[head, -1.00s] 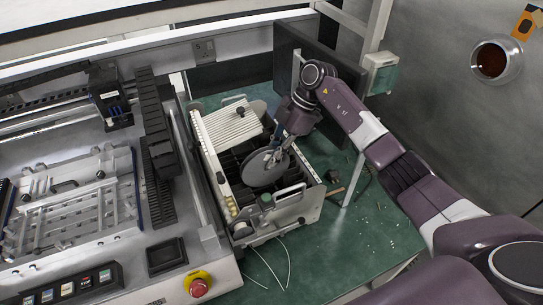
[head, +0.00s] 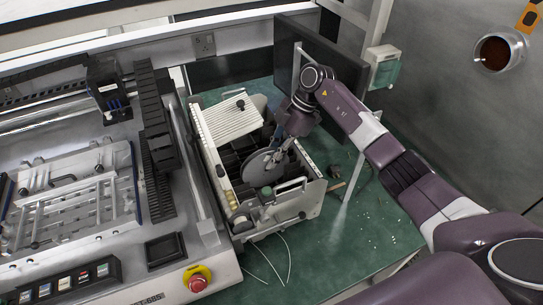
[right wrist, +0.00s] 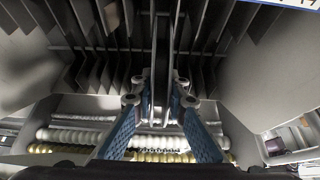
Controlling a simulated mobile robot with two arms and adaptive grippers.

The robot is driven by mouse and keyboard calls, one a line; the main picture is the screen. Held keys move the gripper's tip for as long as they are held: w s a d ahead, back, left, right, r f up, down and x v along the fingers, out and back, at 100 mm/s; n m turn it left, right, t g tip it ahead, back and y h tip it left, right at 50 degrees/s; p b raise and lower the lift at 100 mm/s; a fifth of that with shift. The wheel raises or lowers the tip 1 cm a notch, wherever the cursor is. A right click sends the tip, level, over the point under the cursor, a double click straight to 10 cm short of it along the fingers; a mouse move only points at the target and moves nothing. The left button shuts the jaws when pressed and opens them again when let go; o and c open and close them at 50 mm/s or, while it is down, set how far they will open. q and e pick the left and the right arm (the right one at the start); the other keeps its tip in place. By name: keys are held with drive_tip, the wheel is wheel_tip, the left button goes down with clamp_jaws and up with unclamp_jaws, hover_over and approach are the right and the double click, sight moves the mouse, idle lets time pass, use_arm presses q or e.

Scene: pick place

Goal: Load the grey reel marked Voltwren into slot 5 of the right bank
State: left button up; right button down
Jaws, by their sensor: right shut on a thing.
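A grey reel (head: 258,170), a thin flat disc, stands on edge at the dark slots of the bank (head: 298,201), a pale-framed rack on the green bench. My right gripper (head: 277,158) is shut on the reel near its upper right rim. In the right wrist view the blue fingers of my right gripper (right wrist: 161,100) close on the reel (right wrist: 161,60), seen edge-on among several dark dividers. Its lower part is hidden, so I cannot tell how deep it sits or in which slot. No Voltwren marking is readable. My left gripper is not in view.
A ribbed white cover (head: 232,122) with a black knob lies over the rack's far left part. A handle (head: 292,188) stands at its front. The machine (head: 75,210) is on the left, with a red stop button (head: 197,281).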

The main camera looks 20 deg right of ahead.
drive_tip(key=shift+f, duration=0.1)
idle(0.3)
drive_tip(key=shift+f, duration=0.7)
drive_tip(key=shift+f+b, duration=0.1)
drive_tip(key=shift+b, duration=0.2)
drive_tip(key=c, duration=1.5)
unclamp_jaws()
wheel_tip(320, 180, up, 8)
drive_tip(key=p, duration=0.7)
drive_tip(key=shift+p, duration=0.4)
